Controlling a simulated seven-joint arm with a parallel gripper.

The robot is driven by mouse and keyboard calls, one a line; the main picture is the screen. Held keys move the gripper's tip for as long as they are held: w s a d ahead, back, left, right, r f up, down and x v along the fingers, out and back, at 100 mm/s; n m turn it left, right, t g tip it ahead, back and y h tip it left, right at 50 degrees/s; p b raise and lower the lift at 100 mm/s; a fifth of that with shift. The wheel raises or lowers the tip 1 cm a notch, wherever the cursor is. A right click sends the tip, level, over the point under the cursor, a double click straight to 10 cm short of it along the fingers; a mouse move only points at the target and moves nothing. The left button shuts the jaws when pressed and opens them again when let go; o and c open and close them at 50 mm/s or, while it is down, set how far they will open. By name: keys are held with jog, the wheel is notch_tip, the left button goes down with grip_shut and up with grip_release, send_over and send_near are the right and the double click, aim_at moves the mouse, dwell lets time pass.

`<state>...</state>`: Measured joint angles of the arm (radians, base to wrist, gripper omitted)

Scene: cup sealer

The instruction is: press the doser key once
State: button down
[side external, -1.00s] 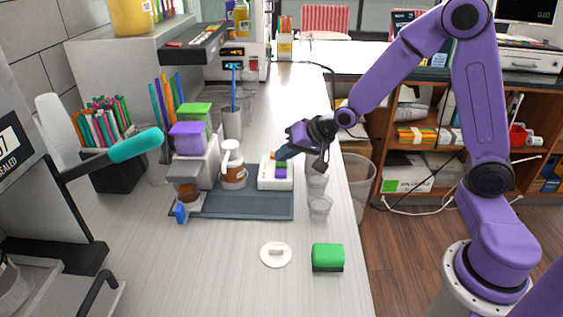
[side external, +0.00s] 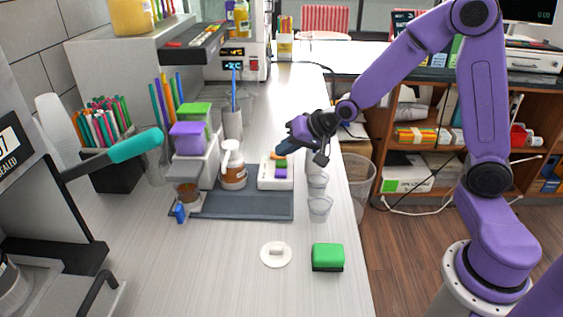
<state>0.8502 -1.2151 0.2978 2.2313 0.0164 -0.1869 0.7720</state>
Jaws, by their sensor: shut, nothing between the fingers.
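A small white key pad (side external: 266,184) with a column of coloured keys sits on the counter. Its orange key (side external: 277,156) is at the far end, its green key (side external: 280,164) in the middle and its purple key (side external: 281,174) nearest.
Clear cups (side external: 319,208) stand right of the pad. A white lid (side external: 276,254) and a green block (side external: 327,256) lie on the open counter in front.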

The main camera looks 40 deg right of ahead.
aim_at(285, 162)
jog(key=shift+r, duration=2.5)
dwell(1.4)
jog(key=s+a+f+n+g, duration=0.1)
jog(key=s+a+n+g, duration=0.2)
jog(key=s, duration=0.6)
jog(key=s+a+f+n+g, duration=0.1)
jog(key=s+a+n+g, duration=0.1)
jog(key=s+n, duration=0.5)
jog(key=s+d+n+g+h, duration=0.1)
jog(key=s+d+n, duration=0.1)
jog(key=s, duration=0.6)
jog(key=s+d+n+g+h, duration=0.1)
jog(key=s+d+n+g, duration=0.1)
jog(key=s+n, duration=0.3)
jog(key=s+d, duration=0.1)
jog(key=s, duration=0.2)
jog(key=shift+s+f+h, duration=0.3)
jog(key=shift+h, duration=0.1)
